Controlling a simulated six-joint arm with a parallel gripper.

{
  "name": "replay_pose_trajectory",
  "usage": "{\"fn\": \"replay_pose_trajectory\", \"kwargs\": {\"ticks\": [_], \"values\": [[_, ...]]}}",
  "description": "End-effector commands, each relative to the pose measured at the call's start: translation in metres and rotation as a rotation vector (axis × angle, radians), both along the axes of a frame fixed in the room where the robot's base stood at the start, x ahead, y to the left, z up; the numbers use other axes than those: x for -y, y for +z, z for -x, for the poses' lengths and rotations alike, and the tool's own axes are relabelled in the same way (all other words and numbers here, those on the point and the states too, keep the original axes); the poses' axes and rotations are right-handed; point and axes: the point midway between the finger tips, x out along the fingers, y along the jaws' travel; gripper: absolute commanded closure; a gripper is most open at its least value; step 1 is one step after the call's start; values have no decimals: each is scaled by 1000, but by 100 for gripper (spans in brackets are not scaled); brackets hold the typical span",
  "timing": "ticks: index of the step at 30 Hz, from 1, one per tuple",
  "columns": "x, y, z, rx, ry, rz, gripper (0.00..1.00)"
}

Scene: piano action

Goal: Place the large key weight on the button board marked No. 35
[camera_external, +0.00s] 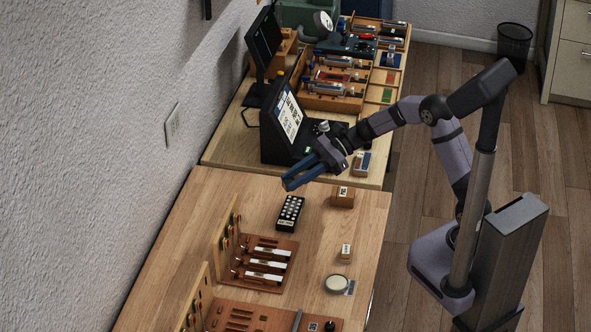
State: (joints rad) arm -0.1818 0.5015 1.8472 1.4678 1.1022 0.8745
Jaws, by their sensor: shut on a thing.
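My gripper (289,184) has blue fingers that point left and down over the far part of the near wooden table. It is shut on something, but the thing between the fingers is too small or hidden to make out. A black board with rows of pale round buttons (289,212) lies on the table below and in front of the fingers, apart from them. Small wooden blocks with white labels stand to its right (342,196) and nearer (346,252). The label numbers are too small to read, and I cannot pick out the large key weight for certain.
A wooden frame with white key pieces (265,264) and an upright back panel stands on the left. A pale round dish (337,284) is at the right. A black console with a screen (290,118) stands behind on the far bench. Bare table lies between these.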

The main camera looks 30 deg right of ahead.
Motion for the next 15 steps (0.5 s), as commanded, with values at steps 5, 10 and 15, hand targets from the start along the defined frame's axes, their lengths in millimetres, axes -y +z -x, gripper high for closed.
{"fn": "replay_pose_trajectory", "kwargs": {"ticks": [5,10,15], "values": [[0,-29,1,-5,0,1,100],[0,-45,0,-1,2,0,100],[0,-48,0,1,3,0,100]]}}
